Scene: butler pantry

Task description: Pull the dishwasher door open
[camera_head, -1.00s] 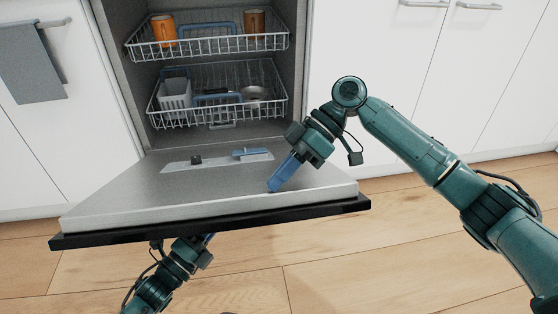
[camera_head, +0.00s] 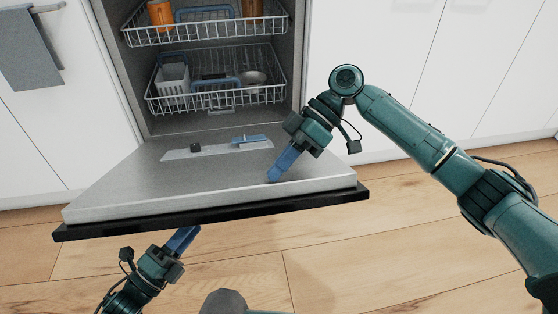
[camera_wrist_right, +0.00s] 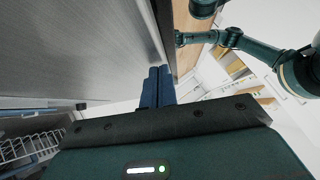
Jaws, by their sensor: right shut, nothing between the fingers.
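The dishwasher door (camera_head: 120,190) is folded down into a wide, nearly flat position, its inner steel face up and its black front edge toward me. My right gripper (camera_head: 272,177) is shut and empty, its blue fingers angled down with the tips at the door's inner face near the right side. In the right wrist view the shut fingers (camera_wrist_right: 157,75) lie beside the grey door panel (camera_wrist_right: 90,45). My left gripper (camera_head: 187,236) is just below the door's front edge, with its blue fingers partly showing; their gap cannot be made out.
Inside the dishwasher are an upper rack (camera_head: 205,33) with orange cups and a lower rack (camera_head: 215,99) with a white basket and a bowl. White cabinets (camera_head: 390,60) flank it. A grey towel (camera_head: 28,48) hangs at left. Wooden floor (camera_head: 420,240) in front is clear.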

